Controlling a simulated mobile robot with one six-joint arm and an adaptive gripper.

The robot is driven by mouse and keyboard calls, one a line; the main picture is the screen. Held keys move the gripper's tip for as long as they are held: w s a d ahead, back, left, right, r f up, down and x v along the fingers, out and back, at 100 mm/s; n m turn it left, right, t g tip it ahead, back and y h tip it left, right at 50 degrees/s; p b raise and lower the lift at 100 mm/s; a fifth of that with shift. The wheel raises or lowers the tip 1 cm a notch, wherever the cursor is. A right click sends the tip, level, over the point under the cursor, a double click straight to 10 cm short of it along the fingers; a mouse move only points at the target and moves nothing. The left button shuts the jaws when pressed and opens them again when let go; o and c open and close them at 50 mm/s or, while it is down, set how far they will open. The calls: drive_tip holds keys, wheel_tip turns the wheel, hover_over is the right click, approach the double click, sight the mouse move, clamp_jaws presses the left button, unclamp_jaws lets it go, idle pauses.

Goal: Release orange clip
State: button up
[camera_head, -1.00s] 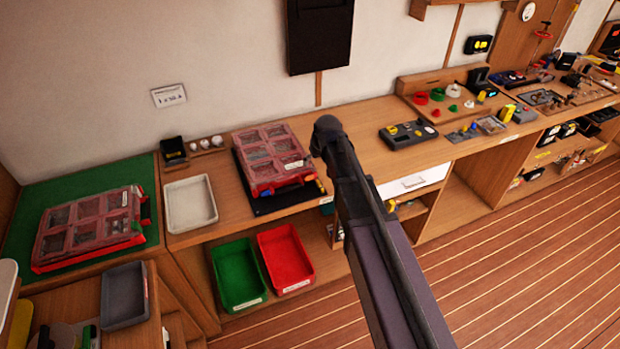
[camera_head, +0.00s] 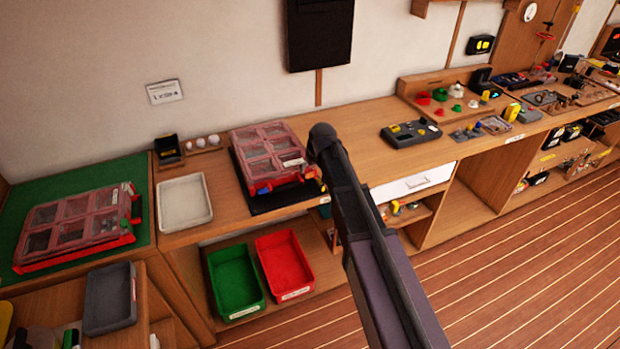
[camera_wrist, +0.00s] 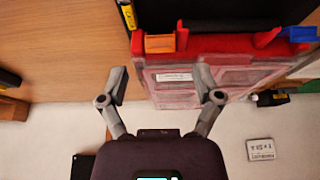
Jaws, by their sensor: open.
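The orange clip (camera_wrist: 160,43) shows in the wrist view on the front edge of a red organiser case (camera_wrist: 205,45) with a clear lid. A blue clip (camera_wrist: 298,34) sits on the same edge, further right. My gripper (camera_wrist: 161,83) is open and empty, its two fingers spread over the case lid and apart from the clip in the picture. In the head view the case (camera_head: 250,158) lies on a dark mat on the bench, and my arm hides the space by its right side. I cannot tell the clip there.
A second red case (camera_head: 75,225) lies on the green mat (camera_head: 110,178) at left. A white tray (camera_head: 184,203) stands between them. Green (camera_head: 236,280) and red (camera_head: 285,263) bins sit below. A black box (camera_head: 408,134) is further right; bench between is clear.

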sight(310, 174)
drive_tip(key=shift+b+x, duration=1.6)
drive_tip(key=shift+x, duration=0.45)
drive_tip(key=c, duration=1.1)
